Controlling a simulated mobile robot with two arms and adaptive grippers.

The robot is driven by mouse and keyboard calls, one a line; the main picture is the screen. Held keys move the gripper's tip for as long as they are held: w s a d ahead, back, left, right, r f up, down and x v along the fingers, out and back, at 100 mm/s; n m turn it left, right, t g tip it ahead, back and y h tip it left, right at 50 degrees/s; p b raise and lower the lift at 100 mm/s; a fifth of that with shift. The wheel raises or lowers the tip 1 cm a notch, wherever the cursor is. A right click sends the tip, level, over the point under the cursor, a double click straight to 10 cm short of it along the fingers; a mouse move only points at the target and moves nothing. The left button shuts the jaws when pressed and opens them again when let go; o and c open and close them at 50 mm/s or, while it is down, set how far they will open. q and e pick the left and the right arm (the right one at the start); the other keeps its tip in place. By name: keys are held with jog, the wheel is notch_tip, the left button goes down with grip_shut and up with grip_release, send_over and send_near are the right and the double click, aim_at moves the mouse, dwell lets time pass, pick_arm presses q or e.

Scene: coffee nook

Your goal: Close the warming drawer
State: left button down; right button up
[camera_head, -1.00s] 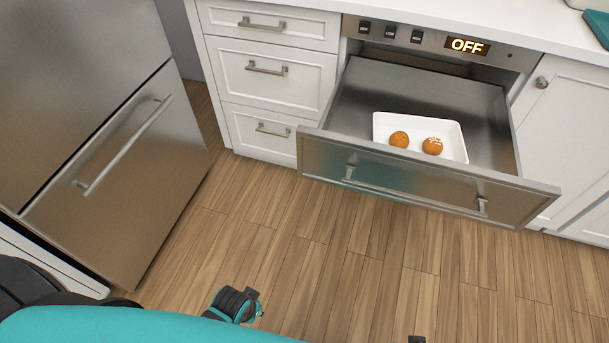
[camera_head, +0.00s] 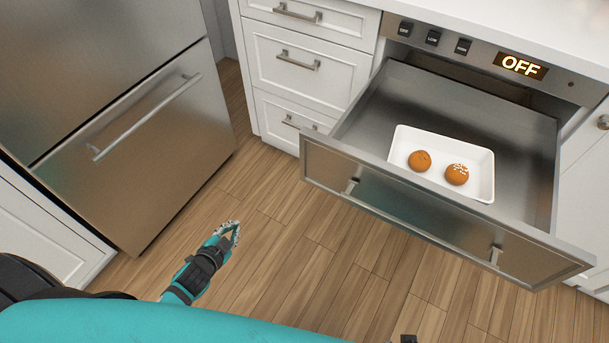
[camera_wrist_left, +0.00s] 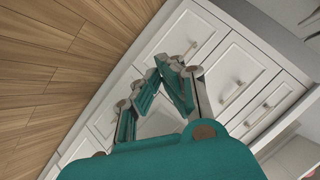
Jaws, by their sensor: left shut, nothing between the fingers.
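The steel warming drawer (camera_head: 430,214) is pulled far out below its control panel (camera_head: 480,58), whose display reads OFF. Inside it sits a white tray (camera_head: 402,150) with two round brown buns. A bar handle (camera_head: 420,228) runs along the drawer front. My left gripper (camera_head: 235,228) is shut and empty, above the floor to the left of the drawer front and apart from it. In the left wrist view, the left gripper's fingertips (camera_wrist_left: 168,62) meet, with white cabinet fronts beyond. My right gripper is not recognizable in view.
White cabinet drawers (camera_head: 305,65) stand left of the warming drawer, and a white cabinet door (camera_head: 585,190) is on its right. A steel fridge (camera_head: 130,140) stands at the left. The wooden floor (camera_head: 310,260) in front is clear.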

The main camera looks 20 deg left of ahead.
pick_arm(q)
jog(key=w+d+r+m+t+h, duration=0.1)
jog(key=w+r+m+t+h, duration=0.2)
jog(key=r, duration=0.4)
jog(key=w+d+r+m+t+h, duration=0.1)
jog(key=r+m+h, duration=0.1)
jog(key=r+m, duration=0.4)
jog(key=s+d+r+m+g+h, duration=0.2)
jog(key=d+r+m+h, duration=0.2)
jog(key=r+m+h, duration=0.35)
jog(key=m+g+h, duration=0.3)
jog(key=m+g, duration=0.2)
send_near(327, 174)
jog(key=shift+m, duration=0.35)
jog(key=x, duration=0.5)
jog(key=shift+f+b, duration=0.15)
jog(key=shift+b, duration=0.15)
pick_arm(e)
jog(key=shift+w+r, duration=0.85)
jog(key=shift+r, duration=0.1)
jog(key=shift+s, duration=0.15)
